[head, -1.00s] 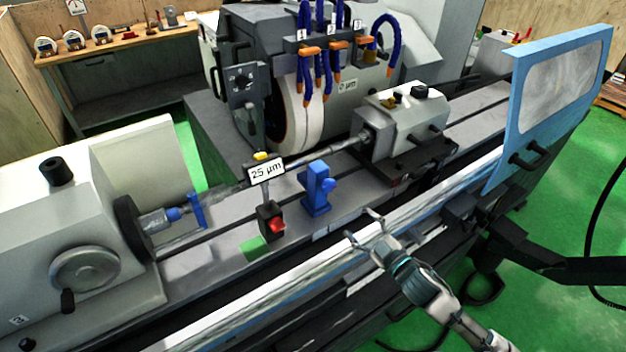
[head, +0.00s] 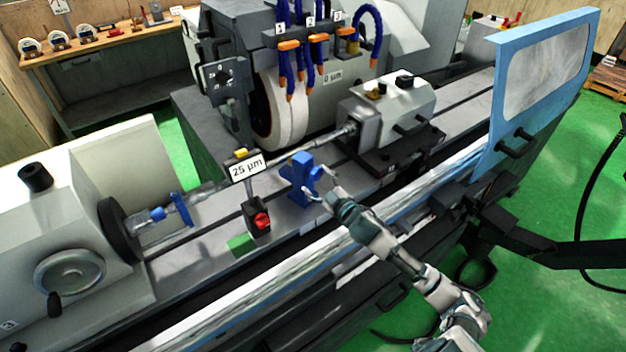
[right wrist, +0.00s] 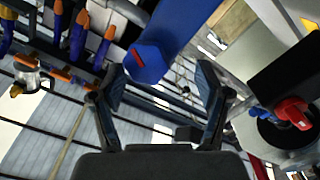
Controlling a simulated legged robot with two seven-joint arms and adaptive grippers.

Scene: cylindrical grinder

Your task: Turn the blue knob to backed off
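The blue knob (head: 316,174) sits on the right side of the upright blue block (head: 297,186) on the grinder's table. In the right wrist view the knob (right wrist: 146,64) is a faceted blue end with a red mark. My right gripper (head: 317,182) is open and close to the knob. In the right wrist view its fingertips (right wrist: 163,72) stand apart on either side, with the knob nearer the left finger. Whether either finger touches the knob cannot be told. My left gripper is not in view.
A black post with a red knob (head: 262,221) and a "25 µm" sign (head: 246,168) stands left of the blue block. The grinding wheel (head: 278,110) is behind it. The tailstock (head: 390,112) is to the right, and a blue-framed guard (head: 507,105) farther right.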

